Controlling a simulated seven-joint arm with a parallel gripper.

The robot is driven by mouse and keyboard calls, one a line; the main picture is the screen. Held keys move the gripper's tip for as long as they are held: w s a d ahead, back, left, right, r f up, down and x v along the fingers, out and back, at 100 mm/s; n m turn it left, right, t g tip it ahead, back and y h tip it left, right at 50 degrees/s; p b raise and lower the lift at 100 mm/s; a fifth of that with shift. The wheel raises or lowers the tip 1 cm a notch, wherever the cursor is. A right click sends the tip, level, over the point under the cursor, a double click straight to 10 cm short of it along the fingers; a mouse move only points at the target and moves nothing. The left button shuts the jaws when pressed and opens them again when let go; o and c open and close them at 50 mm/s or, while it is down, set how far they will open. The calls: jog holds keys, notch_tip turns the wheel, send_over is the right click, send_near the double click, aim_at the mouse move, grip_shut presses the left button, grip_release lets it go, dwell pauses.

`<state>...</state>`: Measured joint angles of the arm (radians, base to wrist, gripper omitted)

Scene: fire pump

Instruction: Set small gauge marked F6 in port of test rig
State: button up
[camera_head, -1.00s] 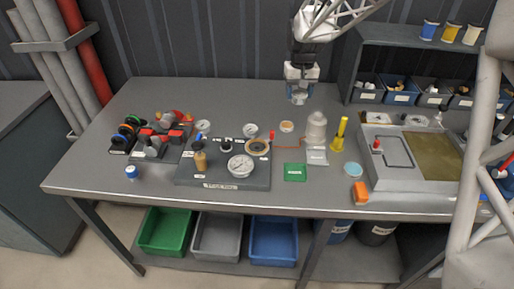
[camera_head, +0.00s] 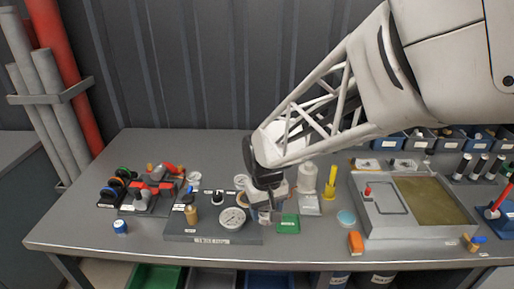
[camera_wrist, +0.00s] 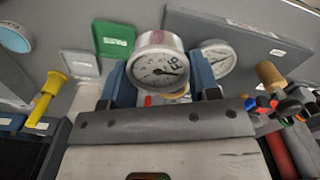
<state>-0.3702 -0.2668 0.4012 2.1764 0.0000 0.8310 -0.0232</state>
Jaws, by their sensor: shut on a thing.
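A small round gauge marked F6 (camera_wrist: 158,68) with a white dial and silver rim sits between the two blue-grey fingers of my gripper (camera_wrist: 162,82) in the wrist view. My gripper is shut on it, its dial facing the wrist camera. In the head view my gripper (camera_head: 268,208) is low by the right edge of the test rig (camera_head: 185,234), a dark plate with a front label. The rig carries a larger white gauge (camera_head: 232,218), a tan-topped post (camera_head: 191,214) and a dark fitting (camera_head: 217,198). My arm hides part of its right side; I cannot tell which fitting is the port.
A green labelled pad (camera_head: 288,224) lies just right of my gripper. A white bottle (camera_head: 307,177), a yellow post (camera_head: 331,180) and an orange block (camera_head: 355,242) stand farther right, before a grey tray unit (camera_head: 408,233). Valves with red handles (camera_head: 152,190) stand left.

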jog(key=shift+s+f, duration=0.1)
jog(key=shift+s, duration=0.35)
jog(key=shift+w+a, duration=0.1)
jog(key=shift+w, duration=0.05)
jog(key=w+a, duration=0.2)
jog(key=w, duration=0.3)
jog(key=w+a+f, duration=0.1)
jog(key=w, duration=0.4)
jog(key=w+a, duration=0.2)
jog(key=w, duration=0.2)
jog(key=shift+w+a+f, duration=0.25)
jog(key=shift+w+a, duration=0.05)
jog(key=shift+w, duration=0.1)
jog(key=shift+f, duration=0.1)
jog(key=shift+f, duration=1.65)
jog(key=shift+f, duration=0.6)
jog(key=o, duration=1)
